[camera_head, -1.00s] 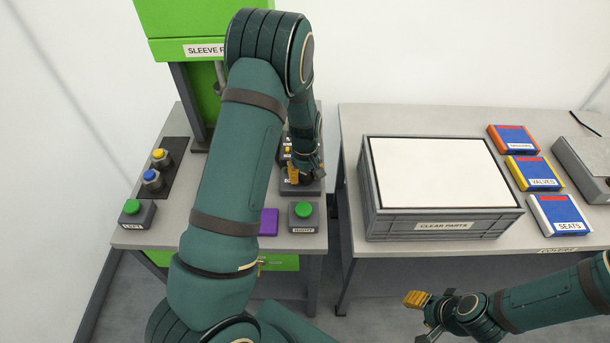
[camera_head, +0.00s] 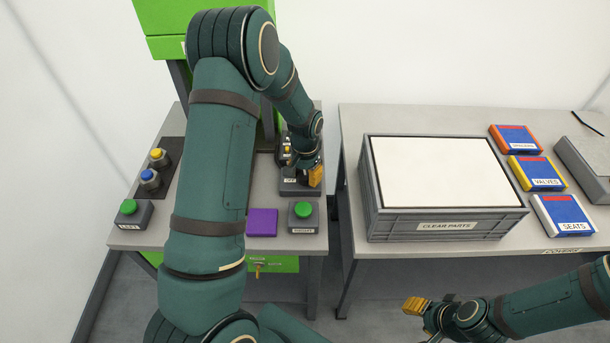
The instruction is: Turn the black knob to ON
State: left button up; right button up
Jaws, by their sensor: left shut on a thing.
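My left arm reaches over the left bench, and its gripper (camera_head: 309,174) points down at a small dark control box (camera_head: 290,189) near the bench's right edge. The gripper is shut on the black knob, which its fingers and wrist almost wholly hide. A yellow-orange finger pad faces right. A small label shows on the box beside the fingers, but I cannot read the knob's setting. My right gripper (camera_head: 424,318) is at the bottom right, in front of the right bench, apart from everything. It looks open and empty.
A green button box (camera_head: 303,212) and a purple pad (camera_head: 262,222) lie just in front of the control box. Yellow and blue buttons (camera_head: 150,178) and another green button (camera_head: 128,208) are at left. A grey crate (camera_head: 445,226) labelled CLEAR PARTS stands on the right bench.

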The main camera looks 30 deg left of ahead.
aim_at(305, 175)
pick_arm(q)
jog(key=shift+m, duration=0.9)
jog(key=shift+s, duration=0.1)
jog(key=o, duration=1.2)
notch_tip(305, 175, up, 12)
jog(key=shift+f, duration=0.1)
